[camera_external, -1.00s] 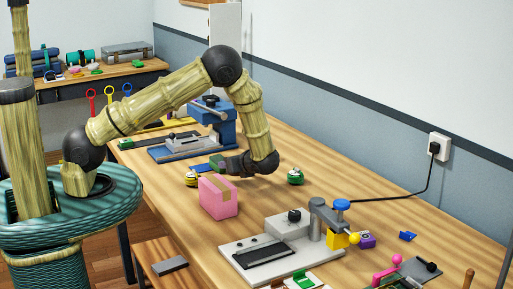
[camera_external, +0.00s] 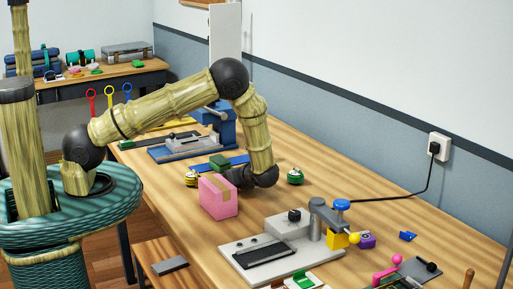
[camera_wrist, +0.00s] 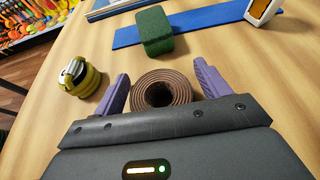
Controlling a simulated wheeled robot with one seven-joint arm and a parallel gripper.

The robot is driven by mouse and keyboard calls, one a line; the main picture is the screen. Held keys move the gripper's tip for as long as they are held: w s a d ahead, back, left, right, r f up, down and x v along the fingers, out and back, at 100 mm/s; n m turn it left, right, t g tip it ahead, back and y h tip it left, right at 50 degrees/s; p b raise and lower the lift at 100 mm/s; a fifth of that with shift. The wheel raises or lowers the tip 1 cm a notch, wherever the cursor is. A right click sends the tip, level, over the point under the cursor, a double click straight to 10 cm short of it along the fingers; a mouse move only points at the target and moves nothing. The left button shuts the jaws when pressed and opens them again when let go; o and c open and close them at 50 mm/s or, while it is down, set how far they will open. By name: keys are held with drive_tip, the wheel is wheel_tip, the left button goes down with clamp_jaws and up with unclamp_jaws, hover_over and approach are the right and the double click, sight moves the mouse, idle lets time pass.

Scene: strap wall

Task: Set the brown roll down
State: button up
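The brown roll (camera_wrist: 165,91), a coiled strap seen end-on, sits between the two purple fingers of my gripper (camera_wrist: 163,86) in the wrist view. In the external view my gripper (camera_external: 234,179) is low over the workbench, behind the pink box, and the brown roll is hidden there. I cannot tell whether the roll's underside touches the bench.
A green block (camera_wrist: 154,31) stands on a flat blue strap (camera_wrist: 206,20) ahead. A yellow-and-dark round item (camera_wrist: 80,78) is to the left. The pink box (camera_external: 217,200) and a green-topped item (camera_external: 295,177) are near my gripper. A grey fixture (camera_external: 268,257) stands in front.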

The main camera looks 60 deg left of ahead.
drive_tip(key=b+v, duration=0.1)
drive_tip(key=v, duration=1)
drive_tip(key=shift+d, duration=0.15)
drive_tip(key=shift+d+r, duration=0.25)
drive_tip(key=shift+d, duration=0.15)
